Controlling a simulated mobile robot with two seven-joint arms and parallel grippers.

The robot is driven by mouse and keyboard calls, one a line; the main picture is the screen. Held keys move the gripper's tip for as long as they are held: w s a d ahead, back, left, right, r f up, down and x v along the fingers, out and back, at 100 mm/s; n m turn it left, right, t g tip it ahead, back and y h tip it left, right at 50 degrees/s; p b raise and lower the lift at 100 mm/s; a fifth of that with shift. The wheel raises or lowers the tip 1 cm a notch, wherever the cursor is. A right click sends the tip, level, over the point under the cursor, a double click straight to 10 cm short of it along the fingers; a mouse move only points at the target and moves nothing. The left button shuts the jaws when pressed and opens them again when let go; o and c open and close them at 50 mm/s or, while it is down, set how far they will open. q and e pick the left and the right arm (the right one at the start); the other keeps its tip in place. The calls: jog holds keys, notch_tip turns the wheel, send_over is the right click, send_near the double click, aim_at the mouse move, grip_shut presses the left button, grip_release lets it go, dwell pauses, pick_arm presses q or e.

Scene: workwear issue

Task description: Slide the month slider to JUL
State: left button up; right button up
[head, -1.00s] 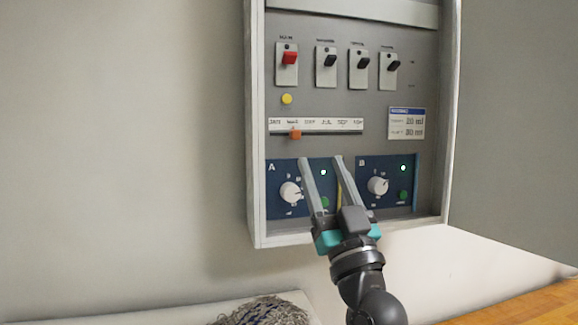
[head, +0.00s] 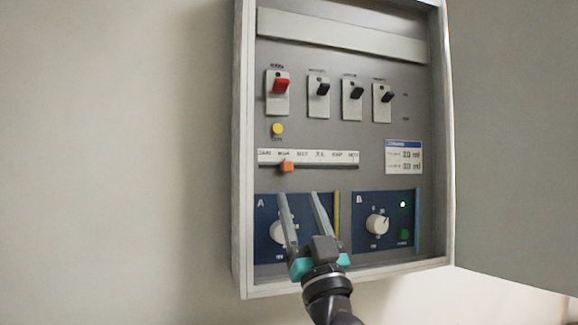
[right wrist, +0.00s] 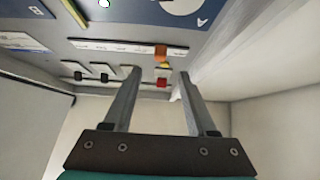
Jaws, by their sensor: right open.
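The month slider's orange knob (head: 287,166) sits in a dark horizontal slot under a white label strip (head: 309,156). It is below the second label, which seems to read MAR; JUL is the fourth label, further right. My right gripper (head: 300,196) is open and empty, its fingertips below the knob and slightly right of it, in front of blue panel A. In the right wrist view the knob (right wrist: 160,50) shows beyond the gap between the open fingers (right wrist: 159,74), apart from them. My left gripper is out of view.
Above are a red switch (head: 281,88), several black switches and a yellow button (head: 278,129). Dials sit on panel A and panel B (head: 377,225). The cabinet has a raised frame (head: 243,160), and its door (head: 510,150) stands open at right.

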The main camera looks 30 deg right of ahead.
aim_at(289, 171)
jog(key=shift+y, duration=0.3)
jog(key=p+x, duration=0.2)
jog(key=x, duration=0.5)
jog(key=shift+r, duration=0.15)
jog(key=shift+w+d+r, duration=0.1)
jog(key=shift+w+r, duration=0.3)
jog(key=shift+w, duration=0.1)
grip_shut()
dwell(0.5)
